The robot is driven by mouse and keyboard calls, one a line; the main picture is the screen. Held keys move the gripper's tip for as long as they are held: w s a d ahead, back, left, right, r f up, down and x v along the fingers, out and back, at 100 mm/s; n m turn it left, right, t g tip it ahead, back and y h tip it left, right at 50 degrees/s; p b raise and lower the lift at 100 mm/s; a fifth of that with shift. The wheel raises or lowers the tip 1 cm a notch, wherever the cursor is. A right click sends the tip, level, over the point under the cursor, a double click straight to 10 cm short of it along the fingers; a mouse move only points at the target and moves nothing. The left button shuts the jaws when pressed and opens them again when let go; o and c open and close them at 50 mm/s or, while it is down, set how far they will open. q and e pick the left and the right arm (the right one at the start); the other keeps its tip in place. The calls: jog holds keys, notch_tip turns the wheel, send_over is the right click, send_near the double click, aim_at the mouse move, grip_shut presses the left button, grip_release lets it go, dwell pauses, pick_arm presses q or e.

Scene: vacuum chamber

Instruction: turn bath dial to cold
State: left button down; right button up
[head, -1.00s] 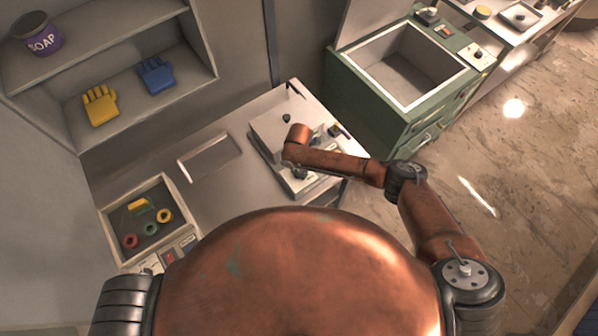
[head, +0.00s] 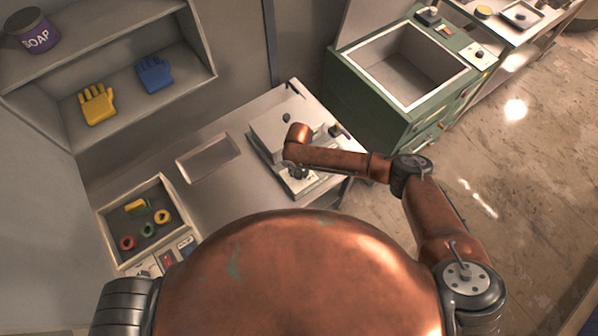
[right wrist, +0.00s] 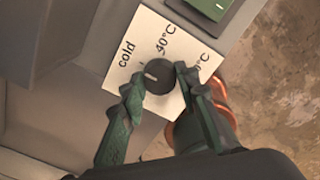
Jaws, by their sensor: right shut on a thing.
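The bath dial (right wrist: 158,77) is a round black knob with a short white mark, on a white label plate (right wrist: 150,30) reading "cold", "40°C" and a partly covered higher temperature. The mark lies on the knob's left side, roughly toward "cold"; its exact alignment is hard to tell. My right gripper (right wrist: 158,80) is shut on the dial, one green finger on each side of it. In the head view my right gripper (head: 297,172) is at the front of the pale bath unit (head: 272,135), and the arm hides the dial. My left gripper is not in view.
A sunken box (head: 110,226) with several coloured rings is at the left of the counter, beside a shallow recess (head: 208,158). A green open-topped cabinet (head: 365,110) stands right of the bath unit. A shelf holds yellow (head: 97,105) and blue gloves (head: 154,75).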

aim_at(298, 173)
jog(key=shift+w+r, duration=0.2)
jog(key=shift+w, duration=0.05)
jog(key=o, duration=1.2)
jog(key=shift+s+f, duration=0.15)
jog(key=shift+c, duration=0.2)
notch_tip(298, 173, up, 12)
